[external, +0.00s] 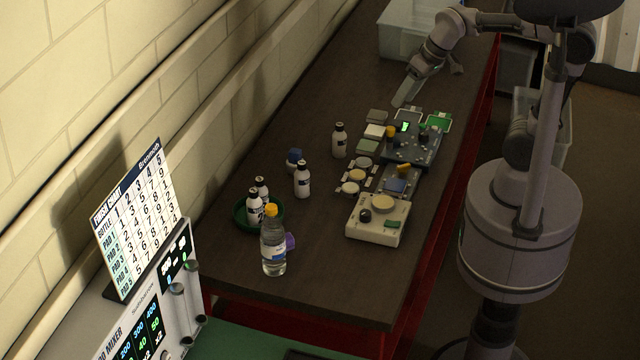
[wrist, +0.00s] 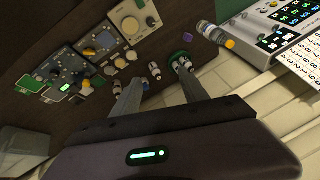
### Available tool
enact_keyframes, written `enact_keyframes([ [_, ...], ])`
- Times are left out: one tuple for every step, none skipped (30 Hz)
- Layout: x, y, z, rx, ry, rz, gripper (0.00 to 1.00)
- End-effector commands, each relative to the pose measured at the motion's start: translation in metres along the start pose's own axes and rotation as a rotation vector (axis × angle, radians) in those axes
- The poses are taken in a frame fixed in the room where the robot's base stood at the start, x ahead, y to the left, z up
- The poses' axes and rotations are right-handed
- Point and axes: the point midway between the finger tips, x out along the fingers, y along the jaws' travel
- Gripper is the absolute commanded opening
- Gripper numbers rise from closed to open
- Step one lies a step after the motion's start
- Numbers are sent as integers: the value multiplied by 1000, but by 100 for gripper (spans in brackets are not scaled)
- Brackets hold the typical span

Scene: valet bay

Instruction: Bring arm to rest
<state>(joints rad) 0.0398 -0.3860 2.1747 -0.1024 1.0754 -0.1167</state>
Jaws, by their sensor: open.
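My gripper (external: 405,92) is raised over the far part of the dark table (external: 330,75), in front of the clear bin. Its fingers point down and toward the viewer. In the wrist view, my gripper (wrist: 157,82) shows two fingers spread apart with nothing held between them. A small white bottle with a dark cap (wrist: 155,71) shows beyond the gap, on the table. My arm is bent and reaches out from its column on the right.
A translucent bin (external: 404,42) stands at the back. Circuit boards (external: 412,146), a cream device (external: 378,220), white bottles (external: 302,180), a green tray (external: 240,213) and a clear yellow-capped bottle (external: 273,245) occupy the table. A chart (external: 138,215) stands front left. The table's left strip is mostly clear.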

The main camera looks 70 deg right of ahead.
Motion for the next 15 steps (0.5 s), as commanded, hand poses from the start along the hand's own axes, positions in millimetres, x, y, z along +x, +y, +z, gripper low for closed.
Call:
enact_keyframes([
  [-4,5,36,23,21,-18,52],
  [-4,8,54,37,31,-28,52],
  [-2,12,74,54,40,-39,52],
  [0,15,86,66,47,-46,52],
  [2,17,95,74,51,-51,52],
  [4,19,104,82,54,-55,52],
  [6,20,108,87,57,-57,52],
  [6,21,110,90,58,-59,52],
  [7,21,112,92,57,-59,52],
  [7,21,112,92,57,-59,52],
  [7,21,112,92,57,-59,52],
  [7,21,112,91,56,-59,52],
  [7,21,112,91,56,-59,52],
  [7,21,112,91,56,-59,52],
  [8,22,112,91,56,-59,52],
])
